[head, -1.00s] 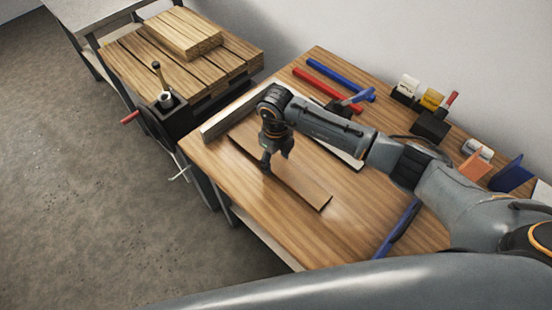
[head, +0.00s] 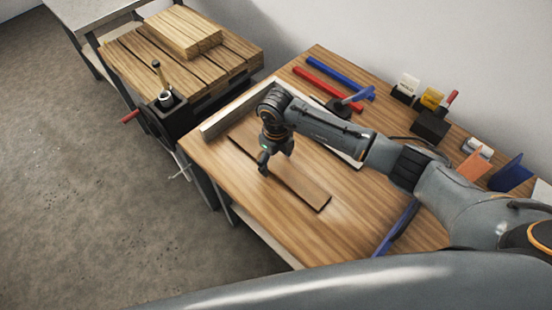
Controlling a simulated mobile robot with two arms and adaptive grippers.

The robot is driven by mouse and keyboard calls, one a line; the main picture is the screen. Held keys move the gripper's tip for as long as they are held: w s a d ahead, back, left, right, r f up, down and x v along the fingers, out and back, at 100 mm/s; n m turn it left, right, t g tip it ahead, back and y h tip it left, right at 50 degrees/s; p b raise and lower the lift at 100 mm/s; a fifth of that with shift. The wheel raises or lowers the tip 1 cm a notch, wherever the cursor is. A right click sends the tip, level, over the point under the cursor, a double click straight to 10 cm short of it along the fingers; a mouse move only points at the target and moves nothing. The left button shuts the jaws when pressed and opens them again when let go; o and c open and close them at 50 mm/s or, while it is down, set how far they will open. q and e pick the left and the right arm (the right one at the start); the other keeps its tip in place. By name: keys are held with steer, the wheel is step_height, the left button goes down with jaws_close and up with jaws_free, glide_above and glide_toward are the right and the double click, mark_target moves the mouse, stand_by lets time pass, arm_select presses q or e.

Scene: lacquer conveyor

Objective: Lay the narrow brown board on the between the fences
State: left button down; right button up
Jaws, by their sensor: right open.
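The narrow brown board (head: 300,187) lies flat and slanting on the wooden table, inside an angle of pale fence strips. One pale fence (head: 226,113) runs along the table's left back part; another (head: 346,158) shows partly behind my right arm. My right gripper (head: 264,172) points down at the board near its left half and hides part of it. It is open, and I cannot tell whether its fingertips touch the board. My left gripper is not in view.
Red (head: 327,89) and blue (head: 341,77) bars lie at the table's back. Card holders and small boxes line the right back edge. A blue strip (head: 397,228) lies at right front. A slatted cart (head: 120,58) holding stacked boards (head: 183,33) stands left.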

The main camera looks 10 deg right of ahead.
mark_target(276, 163)
step_height(276, 163, up, 12)
steer(key=b, duration=0.2)
steer(key=shift+a, duration=0.1)
stand_by(0.6)
